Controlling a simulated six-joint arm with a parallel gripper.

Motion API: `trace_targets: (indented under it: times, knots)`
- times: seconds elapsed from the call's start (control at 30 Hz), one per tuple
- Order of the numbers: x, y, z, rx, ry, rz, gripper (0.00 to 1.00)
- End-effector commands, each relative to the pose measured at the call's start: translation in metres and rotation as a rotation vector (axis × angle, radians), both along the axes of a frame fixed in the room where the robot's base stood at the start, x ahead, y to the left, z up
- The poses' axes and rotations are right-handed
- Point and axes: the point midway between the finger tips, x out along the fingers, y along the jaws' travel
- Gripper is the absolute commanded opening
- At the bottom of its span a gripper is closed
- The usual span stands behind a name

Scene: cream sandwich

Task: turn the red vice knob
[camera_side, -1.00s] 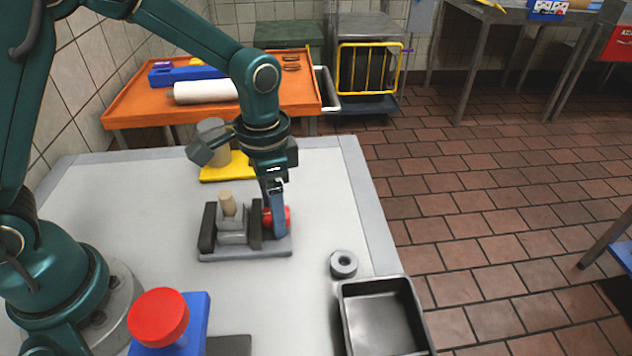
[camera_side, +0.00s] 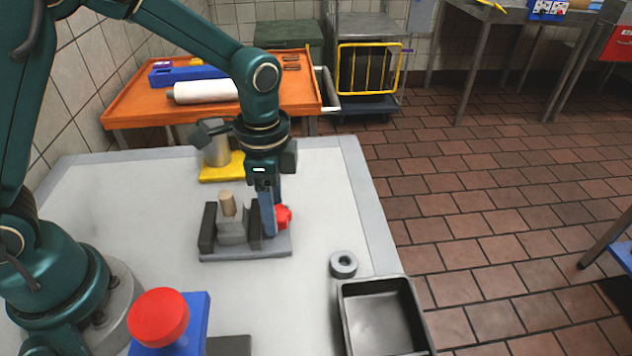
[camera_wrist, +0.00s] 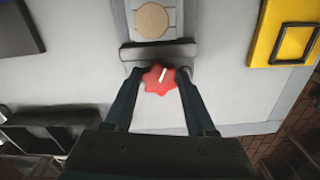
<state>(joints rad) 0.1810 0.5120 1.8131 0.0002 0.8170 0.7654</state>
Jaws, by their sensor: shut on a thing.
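The red vice knob (camera_side: 284,216) is on the right side of the small grey vice (camera_side: 245,247) on the white table. The vice has dark jaws and a wooden peg (camera_side: 228,203) upright in its middle block. My gripper (camera_side: 270,230) points down at the knob. In the wrist view the knob (camera_wrist: 158,79) is a lobed red disc with a white mark tilted slightly right of upright. My fingertips (camera_wrist: 160,72) are shut on it from both sides.
A grey ring (camera_side: 343,264) and an empty metal tray (camera_side: 382,320) are at the right front. A yellow-based fixture (camera_side: 222,172) stands behind the vice. A red button on a blue box (camera_side: 160,318) is at the front. Table right of the knob is clear.

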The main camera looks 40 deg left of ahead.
Motion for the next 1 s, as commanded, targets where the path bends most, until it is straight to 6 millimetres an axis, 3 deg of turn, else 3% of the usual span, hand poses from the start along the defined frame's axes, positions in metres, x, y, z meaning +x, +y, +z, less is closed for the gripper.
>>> trace_targets:
  times: [0.17,0.2,0.23,0.57,1.0]
  knots:
    - [0.0,0.0,0.001,0.0,-0.001,0.002,0.01]
    - [0.0,0.0,0.001,0.0,-0.001,0.003,0.64]
    - [0.0,0.0,0.001,-0.001,-0.001,0.003,0.69]
    - [0.0,0.0,0.003,-0.001,-0.002,0.004,0.69]
    - [0.001,0.0,0.051,-0.001,-0.004,0.003,0.69]
